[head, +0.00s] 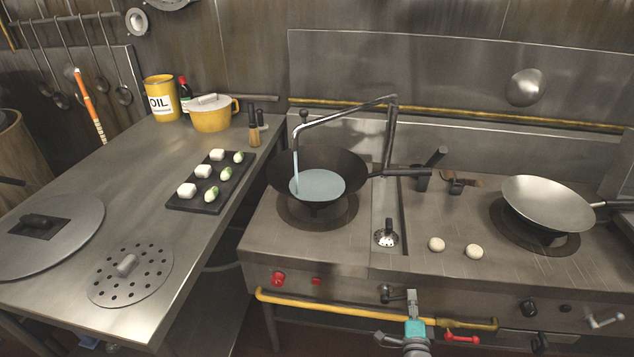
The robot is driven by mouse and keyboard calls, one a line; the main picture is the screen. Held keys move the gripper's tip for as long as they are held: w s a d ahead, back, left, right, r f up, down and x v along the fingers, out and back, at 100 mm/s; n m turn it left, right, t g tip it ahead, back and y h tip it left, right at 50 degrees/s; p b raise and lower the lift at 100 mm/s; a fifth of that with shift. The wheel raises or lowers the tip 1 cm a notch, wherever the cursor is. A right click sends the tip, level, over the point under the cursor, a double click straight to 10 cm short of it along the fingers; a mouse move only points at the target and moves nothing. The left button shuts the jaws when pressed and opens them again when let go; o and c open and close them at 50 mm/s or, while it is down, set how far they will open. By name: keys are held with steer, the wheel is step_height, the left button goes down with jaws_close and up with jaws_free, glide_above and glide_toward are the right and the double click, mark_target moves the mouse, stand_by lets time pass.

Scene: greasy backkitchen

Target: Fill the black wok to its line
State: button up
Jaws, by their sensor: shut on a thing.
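The black wok (275,172) sits on the left burner of the range. Pale blue water (316,185) covers its bottom, well below the rim. A metal swing spout (345,108) reaches over the wok, and a stream of water (296,165) runs from it into the wok. I cannot make out a fill line on the wok wall. My gripper (410,299) is at the range's front panel, below the wok and to its right. It is shut on a small dark lever (388,294) on that panel; the contact is small and partly hidden.
A yellow rail (330,308) runs along the range front beside my gripper. A red-handled lever (460,338) is close on the right. A steel wok (548,203) stands on the right burner. Two pale balls (473,251) lie on the range top. A black tray (190,204) is on the left counter.

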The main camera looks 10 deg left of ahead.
steer(key=shift+r, duration=0.1)
steer(key=f, duration=0.2)
steer(key=d+f, duration=0.1)
steer(key=shift+f, duration=0.4)
steer(key=shift+s+a+f, duration=0.1)
steer(key=shift+f, duration=0.1)
steer(key=o, duration=1)
